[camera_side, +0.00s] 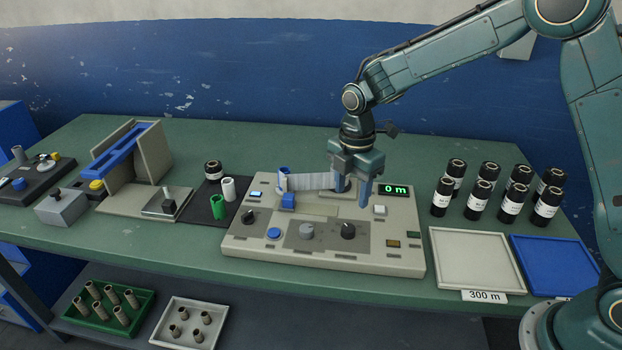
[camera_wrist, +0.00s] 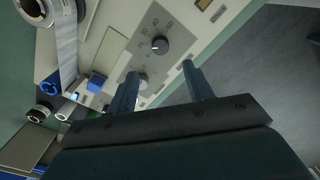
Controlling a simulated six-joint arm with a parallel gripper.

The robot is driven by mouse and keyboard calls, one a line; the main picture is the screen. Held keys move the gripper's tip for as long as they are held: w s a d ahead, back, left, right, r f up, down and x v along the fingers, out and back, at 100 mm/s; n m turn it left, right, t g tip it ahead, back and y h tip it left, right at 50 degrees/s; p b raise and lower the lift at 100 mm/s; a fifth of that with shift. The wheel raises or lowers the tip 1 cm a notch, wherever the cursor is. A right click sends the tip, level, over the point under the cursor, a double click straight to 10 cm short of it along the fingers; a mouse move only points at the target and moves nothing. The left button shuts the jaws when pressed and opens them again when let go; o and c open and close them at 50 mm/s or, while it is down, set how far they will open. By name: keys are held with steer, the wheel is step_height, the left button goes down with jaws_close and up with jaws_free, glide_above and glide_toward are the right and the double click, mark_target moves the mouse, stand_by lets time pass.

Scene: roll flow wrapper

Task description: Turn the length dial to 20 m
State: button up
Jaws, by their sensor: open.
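The control panel (camera_side: 262,252) sits on the green bench. A black dial (camera_side: 348,231) with a ring of marks is at its front right. The display (camera_side: 394,190) reads 0 m. My gripper (camera_side: 358,192) is open and empty, above and behind the dial in the side view. In the wrist view my gripper's fingertips (camera_wrist: 160,70) are apart, with the dial beyond the gap between them. Neither finger touches the dial.
A grey knob (camera_side: 306,231), a blue button (camera_side: 274,233) and a smaller black knob (camera_side: 249,217) are left of the dial. Several black rolls (camera_side: 480,198) stand at the right, behind a white tray (camera_side: 476,232) and a blue tray (camera_side: 553,266).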

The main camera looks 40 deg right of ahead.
steer(key=shift+r, duration=2)
steer(key=s+d+r+m+t, duration=0.35)
steer(key=s+r+m, duration=0.55)
steer(key=s+r, duration=0.3)
steer(key=s+d+m+t, duration=0.1)
steer(key=s+m, duration=0.4)
steer(key=s, duration=0.3)
steer(key=s+d+r+m+t, duration=0.1)
steer(key=s+d+m, duration=0.1)
steer(key=s+m, duration=0.3)
steer(key=s, duration=0.3)
steer(key=shift+d, duration=0.3)
